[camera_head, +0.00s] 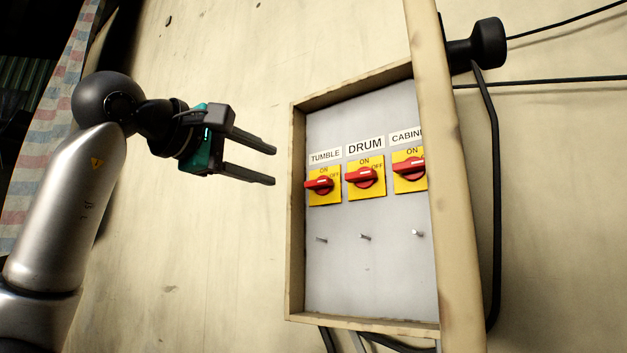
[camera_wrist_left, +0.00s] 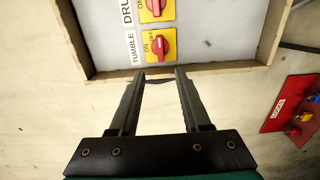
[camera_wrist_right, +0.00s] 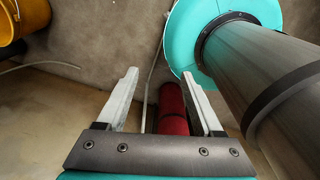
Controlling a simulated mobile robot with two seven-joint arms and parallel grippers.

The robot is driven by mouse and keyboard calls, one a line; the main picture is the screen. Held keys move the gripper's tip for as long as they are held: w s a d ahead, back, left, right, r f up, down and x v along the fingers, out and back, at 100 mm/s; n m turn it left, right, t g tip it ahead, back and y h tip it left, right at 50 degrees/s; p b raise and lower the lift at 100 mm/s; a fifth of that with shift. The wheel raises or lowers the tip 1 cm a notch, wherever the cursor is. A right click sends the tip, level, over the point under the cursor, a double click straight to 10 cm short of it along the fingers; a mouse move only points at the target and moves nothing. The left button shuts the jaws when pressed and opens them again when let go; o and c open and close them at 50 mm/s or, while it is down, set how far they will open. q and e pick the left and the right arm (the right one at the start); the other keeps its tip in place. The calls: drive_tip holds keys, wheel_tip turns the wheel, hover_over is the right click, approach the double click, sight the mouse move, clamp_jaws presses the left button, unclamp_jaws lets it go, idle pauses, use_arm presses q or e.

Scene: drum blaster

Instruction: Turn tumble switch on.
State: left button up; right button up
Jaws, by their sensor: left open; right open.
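The tumble switch (camera_head: 319,185) is a red rotary handle on a yellow plate marked ON at the top and OFF at the right. Its handle lies roughly sideways in the head view, and it also shows in the left wrist view (camera_wrist_left: 158,46). My left gripper (camera_head: 275,166) is open and empty, just left of the switch box's left wall, level with the switch and apart from it. In the left wrist view its fingertips (camera_wrist_left: 161,72) are near the box rim, below the switch. My right gripper (camera_wrist_right: 159,74) is open and empty, away from the panel.
The switch box (camera_head: 296,220) has a raised wooden rim. The drum switch (camera_head: 365,177) and cabinet switch (camera_head: 408,168) sit right of the tumble switch. A wooden post (camera_head: 447,180) partly covers the cabinet switch. A red panel (camera_wrist_left: 290,108) and yellow bucket (camera_wrist_right: 22,20) show elsewhere.

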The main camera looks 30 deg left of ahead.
sight(315, 182)
use_arm(q)
drive_tip(key=w, duration=0.3)
drive_tip(key=w+p, duration=0.1)
drive_tip(key=w, duration=0.3)
drive_tip(key=w+d+p, duration=0.1)
drive_tip(key=w, duration=0.3)
drive_tip(key=shift+w, duration=0.7)
use_arm(e)
drive_tip(key=r, duration=0.1)
drive_tip(key=w, duration=0.1)
drive_tip(key=r, duration=0.1)
drive_tip(key=shift+w+a+r, duration=0.15)
drive_tip(key=shift+w+r, duration=0.1)
drive_tip(key=shift+r, duration=0.1)
use_arm(q)
drive_tip(key=shift+c, duration=0.6)
clamp_jaws()
use_arm(e)
drive_tip(key=shift+s, duration=0.15)
